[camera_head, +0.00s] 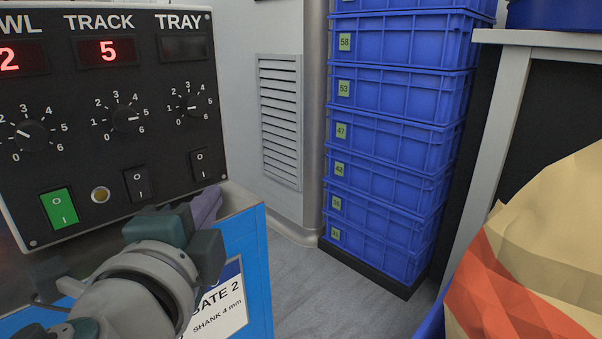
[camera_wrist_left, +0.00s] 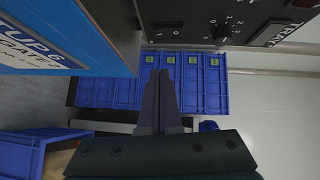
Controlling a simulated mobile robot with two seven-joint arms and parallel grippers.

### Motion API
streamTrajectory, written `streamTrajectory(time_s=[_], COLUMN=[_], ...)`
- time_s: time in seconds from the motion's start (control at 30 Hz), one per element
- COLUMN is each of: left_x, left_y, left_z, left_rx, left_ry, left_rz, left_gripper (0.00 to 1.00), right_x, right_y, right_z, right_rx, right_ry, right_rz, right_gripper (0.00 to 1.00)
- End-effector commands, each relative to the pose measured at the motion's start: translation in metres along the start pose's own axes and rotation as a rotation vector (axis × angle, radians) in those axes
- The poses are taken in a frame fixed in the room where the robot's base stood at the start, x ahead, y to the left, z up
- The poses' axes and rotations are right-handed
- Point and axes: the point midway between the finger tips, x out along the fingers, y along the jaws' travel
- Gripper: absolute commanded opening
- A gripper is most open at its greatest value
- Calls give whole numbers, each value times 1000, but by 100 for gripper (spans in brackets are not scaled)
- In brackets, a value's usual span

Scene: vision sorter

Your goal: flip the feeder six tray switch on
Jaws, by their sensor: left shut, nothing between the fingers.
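The tray switch (camera_head: 200,165) is a small black rocker marked I and O, at the lower right of the black control panel (camera_head: 70,165), under the TRAY knob (camera_head: 193,105). The TRAY display (camera_head: 184,47) is dark. My left gripper (camera_head: 212,196) is shut and empty, its purple fingers just below the tray switch near the panel's lower right corner. I cannot tell whether they touch anything. In the left wrist view the shut fingers (camera_wrist_left: 160,80) point towards the panel's edge; the black rocker there (camera_wrist_left: 168,31) lies above their tips. My right gripper is out of view.
The track rocker (camera_head: 137,184) and a lit green rocker (camera_head: 60,208) sit left of the tray switch. BOWL and TRACK displays glow red. Blue numbered crates (camera_head: 390,145) stand stacked at the right. A blue cabinet (camera_head: 255,270) is under the panel. Grey floor (camera_head: 310,290) is clear between.

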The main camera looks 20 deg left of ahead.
Motion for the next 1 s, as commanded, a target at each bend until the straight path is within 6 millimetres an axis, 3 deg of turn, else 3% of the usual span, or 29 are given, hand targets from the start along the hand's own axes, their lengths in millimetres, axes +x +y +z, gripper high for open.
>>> streamTrajectory(time_s=[0.17,0.33,0.87,1.0], left_x=[39,55,64,66], left_y=[-1,0,1,7], left_z=[0,20,29,32], left_rx=[1,3,0,22], left_ry=[0,-1,-1,0], left_rz=[-4,0,0,-23], left_gripper=[0,0,0,0], right_x=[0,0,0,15], right_y=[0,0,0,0], right_z=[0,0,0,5], right_rx=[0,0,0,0], right_ry=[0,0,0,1], right_rz=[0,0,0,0], right_gripper=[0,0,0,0])
